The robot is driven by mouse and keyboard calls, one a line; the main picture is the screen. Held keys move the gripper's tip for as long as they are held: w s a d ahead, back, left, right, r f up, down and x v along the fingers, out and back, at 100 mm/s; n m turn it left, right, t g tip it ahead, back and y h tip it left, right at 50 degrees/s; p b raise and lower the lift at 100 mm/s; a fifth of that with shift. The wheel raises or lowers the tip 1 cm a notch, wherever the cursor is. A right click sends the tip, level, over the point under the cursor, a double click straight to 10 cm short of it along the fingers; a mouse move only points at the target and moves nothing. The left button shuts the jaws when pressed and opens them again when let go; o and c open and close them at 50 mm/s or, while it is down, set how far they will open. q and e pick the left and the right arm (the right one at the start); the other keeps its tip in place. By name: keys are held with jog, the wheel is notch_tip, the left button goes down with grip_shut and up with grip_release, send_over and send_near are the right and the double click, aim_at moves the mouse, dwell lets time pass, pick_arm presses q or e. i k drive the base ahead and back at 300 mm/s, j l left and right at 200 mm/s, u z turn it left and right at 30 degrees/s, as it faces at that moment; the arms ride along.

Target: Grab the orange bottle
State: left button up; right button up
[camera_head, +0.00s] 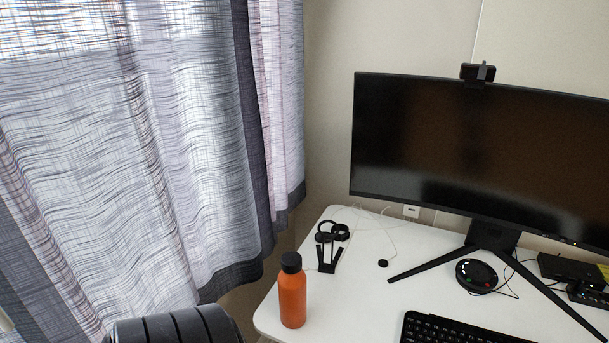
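The orange bottle (292,299) with a black cap stands upright on the white desk (365,305), close to its left edge. The whole bottle is visible and nothing touches it. Neither my left nor my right gripper is in view.
Black headphones with a stand (329,258) are just behind the bottle. A large monitor (480,155) stands on spread legs to the right. A keyboard (455,330) lies at the front, and a round black device (476,275) lies under the monitor. Curtains (130,150) hang left of the desk.

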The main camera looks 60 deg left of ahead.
aim_at(291, 279)
jog(key=u, duration=1.95)
